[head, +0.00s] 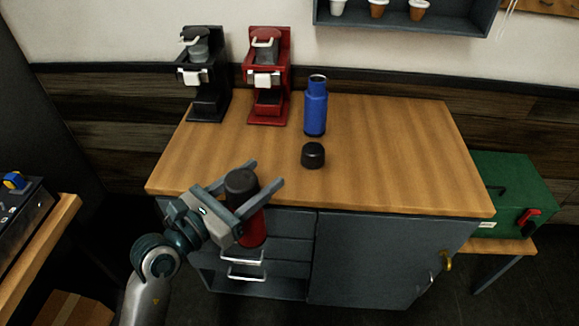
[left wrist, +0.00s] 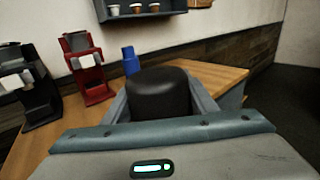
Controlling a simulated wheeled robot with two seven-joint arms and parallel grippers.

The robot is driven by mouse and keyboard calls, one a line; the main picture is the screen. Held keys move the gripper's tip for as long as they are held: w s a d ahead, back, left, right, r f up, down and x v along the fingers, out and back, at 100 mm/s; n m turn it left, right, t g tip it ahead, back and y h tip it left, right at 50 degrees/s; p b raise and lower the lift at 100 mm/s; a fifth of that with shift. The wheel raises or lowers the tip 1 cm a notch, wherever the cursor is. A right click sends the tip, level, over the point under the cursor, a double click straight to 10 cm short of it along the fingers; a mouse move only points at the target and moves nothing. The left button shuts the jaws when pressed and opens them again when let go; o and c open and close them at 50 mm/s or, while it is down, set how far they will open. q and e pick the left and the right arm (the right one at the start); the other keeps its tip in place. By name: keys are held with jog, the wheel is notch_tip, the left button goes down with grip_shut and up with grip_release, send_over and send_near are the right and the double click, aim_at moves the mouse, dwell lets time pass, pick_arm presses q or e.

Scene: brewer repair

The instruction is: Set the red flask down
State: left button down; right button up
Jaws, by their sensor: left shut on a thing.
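The red flask (head: 252,228) with its black cap is held upright in my left gripper (head: 262,184), in front of the wooden counter's front edge. In the head view it overlaps the drawer fronts below. The fingers are shut around its upper part. In the left wrist view the flask's black cap (left wrist: 160,93) stands between the fingers, and its red body is hidden. The wooden counter top (head: 400,150) has bare room at its front and right. My right gripper is not in view.
A blue flask (head: 316,110) stands open on the counter, with a loose black cap (head: 313,155) in front of it. A black brewer (head: 207,90) and a red brewer (head: 268,85) stand at the back left. A green box (head: 510,190) sits lower at the right.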

pick_arm(q)
jog(key=s+a+f+n+t+y, duration=0.1)
jog(key=s+a+f, duration=0.1)
jog(key=a, duration=0.7)
jog(key=shift+a+f+y, duration=0.2)
jog(key=shift+f+y, duration=0.2)
jog(key=shift+f, duration=0.1)
jog(key=shift+w, duration=0.1)
